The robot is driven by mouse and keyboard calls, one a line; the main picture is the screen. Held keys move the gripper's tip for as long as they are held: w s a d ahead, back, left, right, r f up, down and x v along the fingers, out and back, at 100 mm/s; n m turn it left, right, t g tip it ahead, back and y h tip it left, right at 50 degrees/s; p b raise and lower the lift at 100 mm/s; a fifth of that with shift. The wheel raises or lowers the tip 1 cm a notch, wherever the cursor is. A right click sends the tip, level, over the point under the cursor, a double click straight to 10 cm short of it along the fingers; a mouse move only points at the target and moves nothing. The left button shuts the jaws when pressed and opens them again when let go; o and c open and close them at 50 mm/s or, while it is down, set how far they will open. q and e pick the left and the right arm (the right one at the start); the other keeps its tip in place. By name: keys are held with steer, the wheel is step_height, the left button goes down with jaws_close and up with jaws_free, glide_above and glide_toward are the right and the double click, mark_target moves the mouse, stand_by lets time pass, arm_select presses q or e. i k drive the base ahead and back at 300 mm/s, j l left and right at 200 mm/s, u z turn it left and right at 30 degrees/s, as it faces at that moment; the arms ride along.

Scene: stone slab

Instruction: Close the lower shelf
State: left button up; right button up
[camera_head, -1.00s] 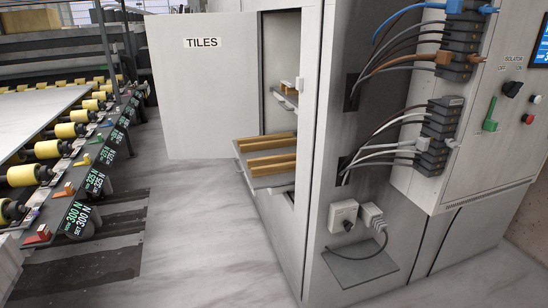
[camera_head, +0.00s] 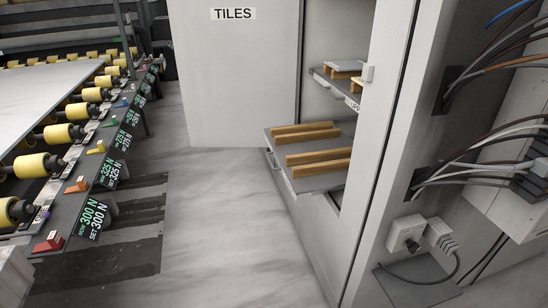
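The lower shelf (camera_head: 291,179) is a grey pull-out tray that sticks out of the open cabinet. Wooden strips (camera_head: 303,131) lie on it, with another pair of strips (camera_head: 318,158) nearer to me. A handle (camera_head: 272,160) shows at its left front edge. Above it, the upper shelf (camera_head: 332,86) carries a label and more wooden pieces, and seems to stick out less. The cabinet door (camera_head: 235,80), marked TILES, stands wide open to the left. Neither gripper is in view.
A roller conveyor (camera_head: 62,135) with yellow rollers and force displays runs along the left. Cables (camera_head: 480,160) and a plug box (camera_head: 405,233) are on the cabinet's near side at right. The stone floor (camera_head: 215,220) between is clear.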

mark_target(313, 156)
steer(key=i+j, duration=0.1)
steer(key=i, duration=0.3)
steer(key=i+j, duration=0.15)
steer(key=i, duration=0.2)
steer(key=i+j+z, duration=0.1)
steer(key=i, duration=0.3)
steer(key=i+j+z, duration=0.1)
steer(key=z, duration=0.95)
steer(key=i+j, duration=0.05)
